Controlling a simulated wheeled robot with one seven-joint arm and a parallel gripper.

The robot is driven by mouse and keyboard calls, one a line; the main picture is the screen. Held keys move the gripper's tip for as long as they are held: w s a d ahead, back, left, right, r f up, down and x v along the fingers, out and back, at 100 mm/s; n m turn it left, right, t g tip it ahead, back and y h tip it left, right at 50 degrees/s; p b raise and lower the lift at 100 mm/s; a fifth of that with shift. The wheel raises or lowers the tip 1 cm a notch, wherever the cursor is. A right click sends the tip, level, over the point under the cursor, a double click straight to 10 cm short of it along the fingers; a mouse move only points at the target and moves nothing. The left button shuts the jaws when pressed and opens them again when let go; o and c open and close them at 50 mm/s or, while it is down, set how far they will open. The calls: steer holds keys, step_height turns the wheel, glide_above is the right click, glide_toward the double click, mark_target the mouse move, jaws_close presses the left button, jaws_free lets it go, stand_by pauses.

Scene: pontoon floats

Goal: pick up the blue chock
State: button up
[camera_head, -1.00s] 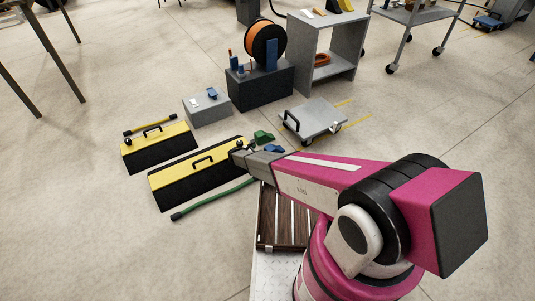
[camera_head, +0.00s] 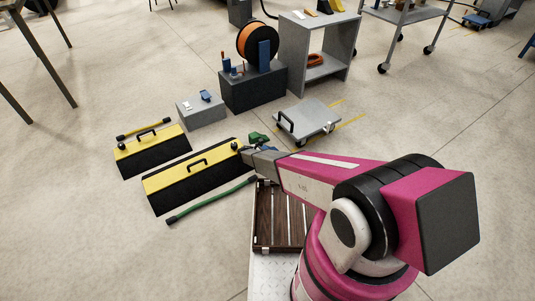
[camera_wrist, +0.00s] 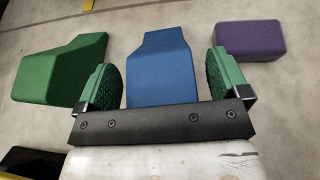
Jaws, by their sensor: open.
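The blue chock (camera_wrist: 157,62) lies on the floor, between the two green-padded fingers of my gripper (camera_wrist: 167,75) as the wrist view shows it. A strip of floor shows between the chock and the right finger. My gripper's black crossbar hides the chock's near end. My gripper is open and holds nothing. Whether the fingers are down at the chock's height is hard to tell. In the head view only a small part of the blue chock (camera_head: 268,149) shows behind my arm, which mostly hides my gripper.
A green chock (camera_wrist: 68,68) lies left of the blue one, close to the left finger. A purple block (camera_wrist: 249,41) lies to the right, beyond the right finger. A black and yellow toolbox (camera_head: 195,178) stands close to my gripper. A grey dolly (camera_head: 309,117) stands behind.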

steer(key=c, duration=1.3)
steer(key=shift+r, duration=0.1)
